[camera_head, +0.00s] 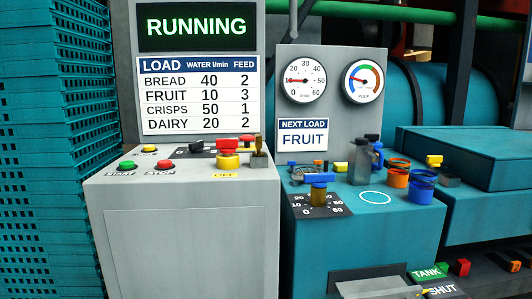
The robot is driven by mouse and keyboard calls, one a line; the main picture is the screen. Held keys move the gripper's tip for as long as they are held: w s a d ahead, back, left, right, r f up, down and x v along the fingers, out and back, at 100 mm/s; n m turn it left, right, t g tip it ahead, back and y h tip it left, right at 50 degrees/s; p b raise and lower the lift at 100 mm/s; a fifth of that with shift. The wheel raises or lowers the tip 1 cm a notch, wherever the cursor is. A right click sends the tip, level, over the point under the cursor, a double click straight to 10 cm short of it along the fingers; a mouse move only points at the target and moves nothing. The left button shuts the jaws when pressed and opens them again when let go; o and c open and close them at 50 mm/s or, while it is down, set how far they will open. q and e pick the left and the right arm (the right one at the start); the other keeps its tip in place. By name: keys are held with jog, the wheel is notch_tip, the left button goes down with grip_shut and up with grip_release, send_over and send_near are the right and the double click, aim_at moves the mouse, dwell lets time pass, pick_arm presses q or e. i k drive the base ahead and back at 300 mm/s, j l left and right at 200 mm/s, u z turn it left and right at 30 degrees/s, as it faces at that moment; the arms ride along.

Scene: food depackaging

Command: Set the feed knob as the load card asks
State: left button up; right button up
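The load card (201,95) on the grey panel lists water and feed for each load; its FRUIT row reads water 10, feed 3. A smaller NEXT LOAD sign (303,136) reads FRUIT. A dark knob (196,146) sits on a black plate at the back of the grey console; it may be the feed knob, but its marks and setting are too small to read, partly hidden behind the red and yellow switch (228,152). Neither of my grippers is in view.
The grey console (190,245) carries a green START button (128,165) and red STOP button (164,164). The display (196,26) reads RUNNING.

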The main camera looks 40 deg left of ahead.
aim_at(197, 147)
jog(key=u, duration=1.8)
